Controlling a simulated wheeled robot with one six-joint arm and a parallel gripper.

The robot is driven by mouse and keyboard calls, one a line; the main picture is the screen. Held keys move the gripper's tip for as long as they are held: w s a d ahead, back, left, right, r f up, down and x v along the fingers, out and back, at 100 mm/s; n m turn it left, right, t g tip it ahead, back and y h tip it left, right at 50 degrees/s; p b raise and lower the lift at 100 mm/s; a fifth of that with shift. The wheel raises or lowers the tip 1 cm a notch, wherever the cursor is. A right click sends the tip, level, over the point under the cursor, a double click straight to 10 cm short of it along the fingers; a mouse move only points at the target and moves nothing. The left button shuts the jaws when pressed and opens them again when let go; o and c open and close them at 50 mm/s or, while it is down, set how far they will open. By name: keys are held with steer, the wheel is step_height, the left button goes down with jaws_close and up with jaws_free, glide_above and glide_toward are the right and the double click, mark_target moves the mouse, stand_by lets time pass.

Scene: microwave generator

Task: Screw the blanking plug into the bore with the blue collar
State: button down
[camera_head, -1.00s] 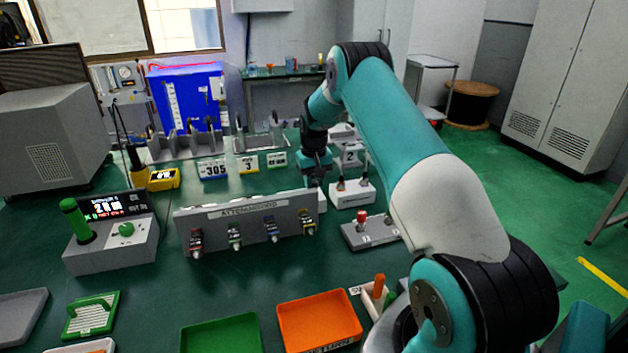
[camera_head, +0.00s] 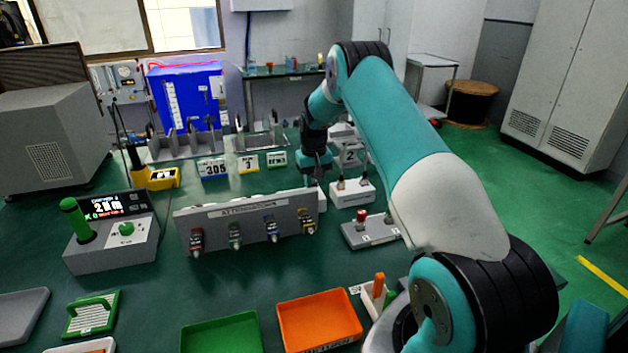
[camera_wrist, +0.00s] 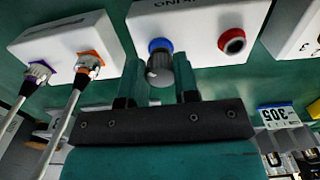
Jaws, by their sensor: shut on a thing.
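In the wrist view my gripper (camera_wrist: 158,88) has its two dark fingers on either side of the grey blanking plug (camera_wrist: 159,70) and is shut on it. The plug stands at the blue collar (camera_wrist: 160,45) on a white block (camera_wrist: 195,22). Its end meets the collar; how deep it sits in the bore is hidden. A bore with a red collar (camera_wrist: 232,42) is beside it, to the right. In the head view my gripper (camera_head: 316,178) is behind the attenuator panel, and the plug cannot be made out.
A white block with two cabled connectors (camera_wrist: 70,50) is left of the blue collar in the wrist view. The grey attenuator panel (camera_head: 248,215) stands in front of my gripper in the head view. Green (camera_head: 222,335) and orange (camera_head: 318,322) trays lie in front.

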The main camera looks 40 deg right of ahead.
mark_target(314, 181)
steer(key=shift+f, duration=0.45)
stand_by(0.6)
steer(key=c, duration=0.8)
jaws_free()
step_height(314, 181, up, 17)
steer(key=shift+r+b, duration=0.2)
steer(key=shift+b, duration=0.85)
